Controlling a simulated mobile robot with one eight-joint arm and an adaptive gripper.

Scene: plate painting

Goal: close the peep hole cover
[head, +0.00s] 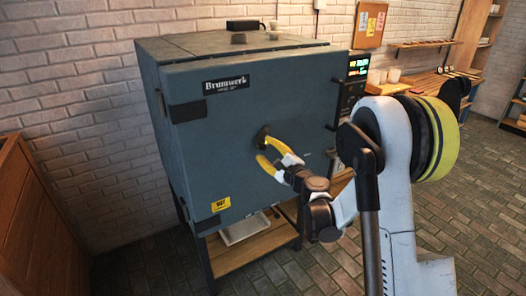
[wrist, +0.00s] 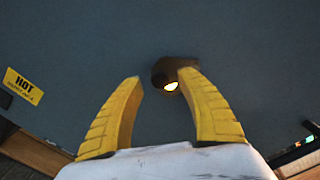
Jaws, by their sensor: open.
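The peep hole cover (wrist: 174,66) is a small dark brown piece on the blue-grey kiln front (head: 230,180). In the wrist view the peep hole (wrist: 171,86) glows bright just below it, so the hole is at least partly uncovered. In the head view the cover (head: 263,131) shows as a dark patch at the upper yellow fingertip. My gripper (head: 262,149) is open and empty, its fingers pointing at the kiln front. In the wrist view the right fingertip of my gripper (wrist: 161,77) overlaps the cover's right side; I cannot tell whether they touch.
A yellow HOT label (wrist: 24,86) is low on the kiln front. A control panel (head: 357,68) is at the kiln's right side. Small items, including a dark box (head: 243,25), sit on the kiln top. A wooden shelf (head: 245,255) is underneath. Brick floor (head: 440,225) lies open at right.

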